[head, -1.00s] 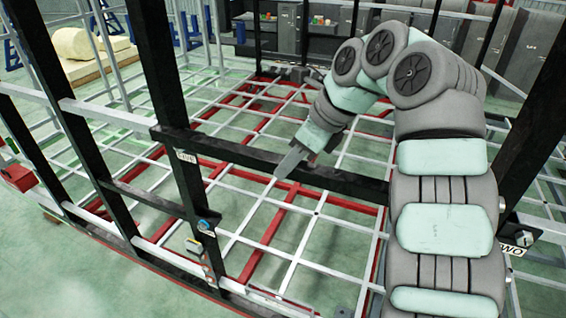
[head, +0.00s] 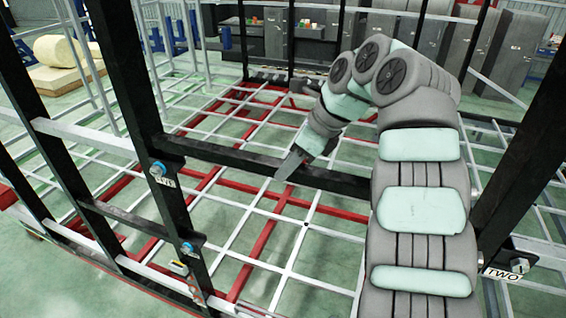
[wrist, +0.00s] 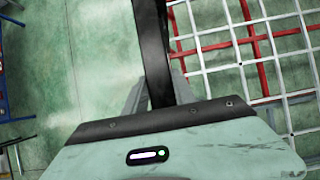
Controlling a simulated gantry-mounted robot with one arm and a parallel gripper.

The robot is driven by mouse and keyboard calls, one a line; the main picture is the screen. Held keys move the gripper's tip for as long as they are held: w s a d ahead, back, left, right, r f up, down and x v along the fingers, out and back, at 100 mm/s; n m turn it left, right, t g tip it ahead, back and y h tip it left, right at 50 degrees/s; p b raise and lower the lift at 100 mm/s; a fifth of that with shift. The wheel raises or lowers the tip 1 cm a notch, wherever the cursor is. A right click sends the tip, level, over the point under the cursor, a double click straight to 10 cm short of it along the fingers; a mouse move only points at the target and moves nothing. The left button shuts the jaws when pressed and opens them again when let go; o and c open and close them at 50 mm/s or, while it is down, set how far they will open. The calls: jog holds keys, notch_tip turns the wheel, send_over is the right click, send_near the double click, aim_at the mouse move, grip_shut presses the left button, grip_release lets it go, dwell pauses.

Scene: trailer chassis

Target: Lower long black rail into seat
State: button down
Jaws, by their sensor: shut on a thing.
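The long black rail (head: 235,157) lies crosswise in the head view, from the left post toward the right. Its right end is hidden behind my arm. My gripper (head: 288,168) is shut on the rail near its visible middle. The wrist view shows the rail (wrist: 152,45) running away between the two grey fingers. The left black post (head: 135,90) carries a blue-and-silver knob (head: 157,168) and a small white label just below the rail's left end. The right post carries a dark knob block (head: 518,264) labelled "TWO". Whether the rail touches either post is unclear.
Beneath the rail is a white and red chassis grid (head: 255,230) over a green floor. Another black upright (head: 50,140) stands at the left, with a lower crossbar and a second blue knob (head: 187,248). Grey cabinets (head: 410,40) stand behind.

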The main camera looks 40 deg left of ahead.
jog(key=shift+w+a+f, duration=0.3)
jog(key=shift+w+f, duration=0.05)
jog(key=shift+w, duration=0.35)
notch_tip(320, 180, down, 3)
jog(key=shift+s+d+r+b, duration=0.1)
jog(key=shift+b, duration=0.85)
jog(key=shift+f+b, duration=1.05)
jog(key=shift+f, duration=0.6)
jog(key=shift+f, duration=0.3)
jog(key=c, duration=0.9)
grip_release()
jog(key=shift+c, duration=0.2)
